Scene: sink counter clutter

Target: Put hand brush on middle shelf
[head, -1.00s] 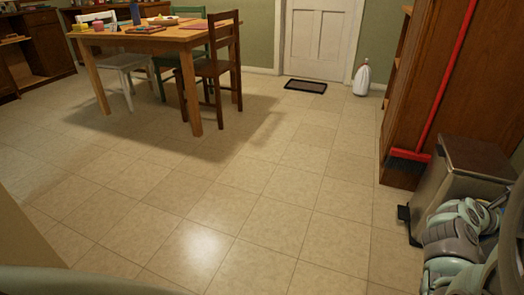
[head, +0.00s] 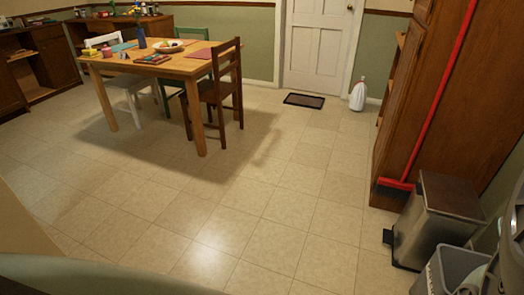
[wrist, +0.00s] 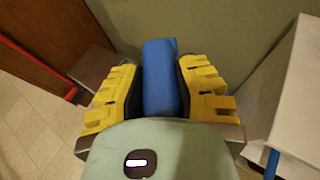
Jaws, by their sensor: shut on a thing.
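My gripper (wrist: 158,72) shows in the wrist view, its two yellow-padded fingers closed around a blue block-shaped piece (wrist: 161,90). This piece is likely part of the hand brush; no bristles show, and its lower end is hidden behind my gripper's body. It is held off the floor near a green wall. My gripper is not visible in the head view. A tall wooden cabinet (head: 440,110) stands at the right, with a small part of an open shelf edge (head: 385,72) at its far side. The middle shelf cannot be made out.
A red broom (head: 438,105) leans on the cabinet. A pedal bin (head: 428,232) and a grey open bin (head: 447,268) stand at the right. A table (head: 165,65) with chairs is at the back left. A white bottle (head: 358,96) stands by the door. The middle floor (head: 250,190) is clear.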

